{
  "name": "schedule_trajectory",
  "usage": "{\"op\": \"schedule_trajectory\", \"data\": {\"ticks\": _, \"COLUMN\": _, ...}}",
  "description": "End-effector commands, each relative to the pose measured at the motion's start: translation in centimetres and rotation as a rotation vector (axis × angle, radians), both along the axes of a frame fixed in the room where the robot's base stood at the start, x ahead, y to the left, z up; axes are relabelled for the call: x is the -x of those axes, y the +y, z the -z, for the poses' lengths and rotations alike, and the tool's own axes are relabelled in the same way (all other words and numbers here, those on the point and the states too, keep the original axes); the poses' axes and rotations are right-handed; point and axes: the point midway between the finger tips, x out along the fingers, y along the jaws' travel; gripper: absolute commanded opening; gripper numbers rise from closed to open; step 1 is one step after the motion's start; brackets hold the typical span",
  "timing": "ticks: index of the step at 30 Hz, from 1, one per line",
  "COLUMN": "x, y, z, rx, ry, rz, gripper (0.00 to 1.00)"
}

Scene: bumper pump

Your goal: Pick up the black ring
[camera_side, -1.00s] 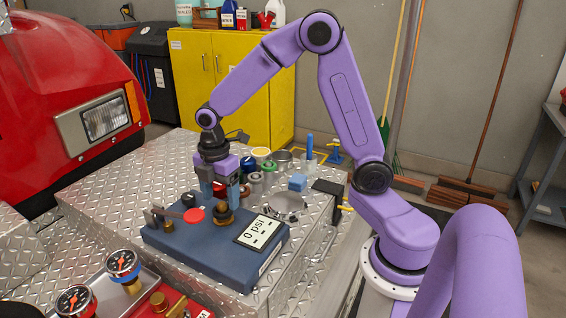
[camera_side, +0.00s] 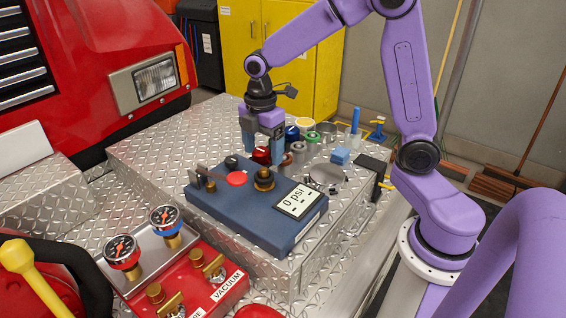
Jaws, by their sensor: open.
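My gripper (camera_side: 263,152) points down with its two blue fingers apart, above the far edge of the blue pump panel (camera_side: 230,208). A red part (camera_side: 261,156) shows between and behind the fingers; it looks apart from them, though contact is hard to judge. A brass fitting (camera_side: 264,180) with a dark upper part stands on the panel, just below and in front of the fingers. I cannot pick out a black ring with certainty. A small black round part (camera_side: 231,162) sits at the panel's far left and may be a knob. The fingers hide part of the cluster behind them.
A blue block (camera_side: 340,155) and a round metal plate (camera_side: 327,178) lie nearby. Diamond-plate (camera_side: 170,150) at left is clear.

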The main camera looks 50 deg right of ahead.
Motion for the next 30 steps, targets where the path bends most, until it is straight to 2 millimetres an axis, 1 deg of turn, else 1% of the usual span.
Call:
{"op": "schedule_trajectory", "data": {"ticks": 2, "x": -0.4, "y": 0.2, "z": -1.5, "rx": -0.003, "ry": -0.007, "rz": 0.043, "gripper": 0.79}}
{"op": "schedule_trajectory", "data": {"ticks": 5, "x": -0.8, "y": 0.4, "z": -4.8, "rx": -0.006, "ry": -0.013, "rz": 0.15, "gripper": 0.79}}
{"op": "schedule_trajectory", "data": {"ticks": 6, "x": -0.8, "y": 0.4, "z": -6.1, "rx": -0.006, "ry": -0.012, "rz": 0.198, "gripper": 0.79}}
{"op": "schedule_trajectory", "data": {"ticks": 9, "x": -0.6, "y": 0.4, "z": -9.0, "rx": -0.004, "ry": -0.009, "rz": 0.3, "gripper": 0.79}}
{"op": "schedule_trajectory", "data": {"ticks": 11, "x": -0.4, "y": 0.3, "z": -10.1, "rx": -0.003, "ry": -0.007, "rz": 0.344, "gripper": 0.79}}
{"op": "schedule_trajectory", "data": {"ticks": 13, "x": -0.2, "y": 0.3, "z": -10.7, "rx": -0.001, "ry": -0.003, "rz": 0.374, "gripper": 0.79}}
{"op": "schedule_trajectory", "data": {"ticks": 14, "x": -0.1, "y": 0.2, "z": -10.7, "rx": 0.0, "ry": -0.002, "rz": 0.381, "gripper": 0.79}}
{"op": "schedule_trajectory", "data": {"ticks": 17, "x": 0.0, "y": 0.2, "z": -9.5, "rx": 0.003, "ry": 0.004, "rz": 0.387, "gripper": 0.79}}
{"op": "schedule_trajectory", "data": {"ticks": 30, "x": 0.0, "y": 0.1, "z": -1.3, "rx": 0.003, "ry": 0.004, "rz": 0.384, "gripper": 0.79}}
